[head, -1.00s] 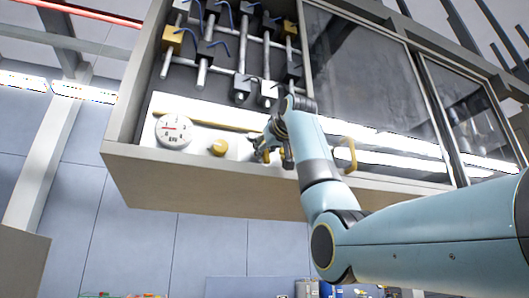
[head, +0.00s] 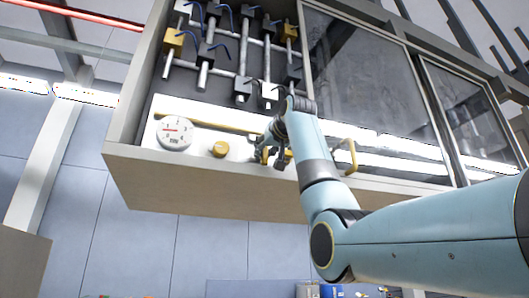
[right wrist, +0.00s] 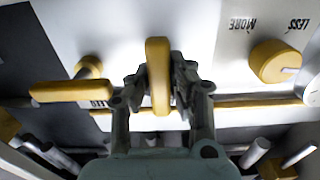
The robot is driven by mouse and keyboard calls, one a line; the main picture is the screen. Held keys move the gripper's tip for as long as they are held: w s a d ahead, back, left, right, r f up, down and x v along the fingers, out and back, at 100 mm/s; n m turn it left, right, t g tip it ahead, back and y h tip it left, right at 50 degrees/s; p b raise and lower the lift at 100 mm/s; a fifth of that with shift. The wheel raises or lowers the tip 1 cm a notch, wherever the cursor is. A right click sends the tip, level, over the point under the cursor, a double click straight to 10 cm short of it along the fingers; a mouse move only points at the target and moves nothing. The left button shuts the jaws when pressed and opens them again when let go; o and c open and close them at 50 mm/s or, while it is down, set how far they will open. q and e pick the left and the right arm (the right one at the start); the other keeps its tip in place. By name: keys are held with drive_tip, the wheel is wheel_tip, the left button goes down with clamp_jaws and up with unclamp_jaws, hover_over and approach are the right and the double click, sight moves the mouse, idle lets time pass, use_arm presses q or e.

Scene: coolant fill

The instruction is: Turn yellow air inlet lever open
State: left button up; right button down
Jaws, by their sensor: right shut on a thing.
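My right gripper (head: 271,156) is at the lower white panel (head: 200,112) of the wall cabinet. In the right wrist view, its two fingers (right wrist: 158,78) are closed on both sides of a yellow lever (right wrist: 158,62), which points along the fingers. A second yellow lever (right wrist: 70,92) lies crosswise just left of the gripper, apart from it. Lettering beside it is mostly hidden, so I cannot read which lever is labelled air inlet. In the head view the arm hides most of the held lever. My left gripper is not in view.
A round yellow knob (right wrist: 273,62) marked MORE and LESS sits right of the gripper in the wrist view. In the head view a white gauge (head: 174,133) is left of the gripper. Pipes with valve blocks (head: 243,87) stand above. A yellow handle (head: 346,157) is to the right.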

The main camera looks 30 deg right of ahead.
drive_tip(key=c, duration=1.2)
unclamp_jaws()
drive_tip(key=v, duration=1.2)
drive_tip(key=shift+f, duration=0.15)
